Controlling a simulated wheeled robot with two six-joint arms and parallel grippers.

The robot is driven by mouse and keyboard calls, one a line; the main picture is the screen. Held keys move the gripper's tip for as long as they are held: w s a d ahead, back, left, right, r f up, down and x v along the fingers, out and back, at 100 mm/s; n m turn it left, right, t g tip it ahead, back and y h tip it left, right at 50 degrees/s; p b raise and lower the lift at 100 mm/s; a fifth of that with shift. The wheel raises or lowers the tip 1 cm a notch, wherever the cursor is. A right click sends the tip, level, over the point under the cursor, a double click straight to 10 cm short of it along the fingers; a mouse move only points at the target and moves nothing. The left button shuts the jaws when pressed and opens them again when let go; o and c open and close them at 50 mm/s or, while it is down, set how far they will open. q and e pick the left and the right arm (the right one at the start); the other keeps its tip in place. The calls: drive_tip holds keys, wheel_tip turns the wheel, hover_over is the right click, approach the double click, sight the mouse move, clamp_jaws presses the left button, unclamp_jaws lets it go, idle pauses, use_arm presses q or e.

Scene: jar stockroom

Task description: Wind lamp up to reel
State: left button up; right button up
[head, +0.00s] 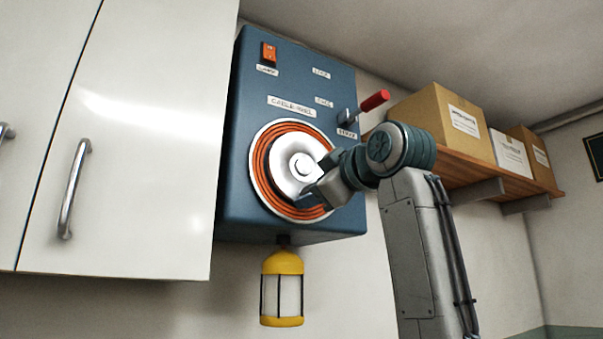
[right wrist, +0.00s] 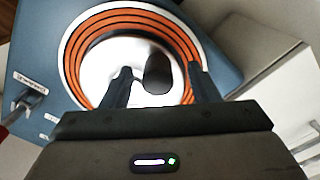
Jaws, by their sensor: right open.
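The blue reel box (head: 340,222) is on the wall, with a round reel of orange cable (head: 262,182) around a pale metal hub (head: 290,165) on its front. The yellow lamp (head: 282,262) hangs upright just below the box's underside. My right gripper (head: 312,192) is at the lower right of the hub. In the right wrist view the gripper (right wrist: 162,85) is open, fingers over the reel face. A dark oval, knob-like part (right wrist: 158,73) shows between the fingers; I cannot tell whether they touch it. My left gripper is not in view.
A red-handled lever (head: 374,100) sticks out from the box's right side, close to my right arm. An orange switch (head: 268,52) is at its top left. White cabinets (head: 150,130) stand left. A wooden shelf (head: 470,175) with boxes (head: 440,115) is right.

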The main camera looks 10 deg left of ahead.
drive_tip(key=b+v, duration=0.3)
drive_tip(key=v, duration=0.4)
drive_tip(key=shift+s+d, duration=0.2)
drive_tip(key=shift+d, duration=0.05)
drive_tip(key=shift+a, duration=0.1)
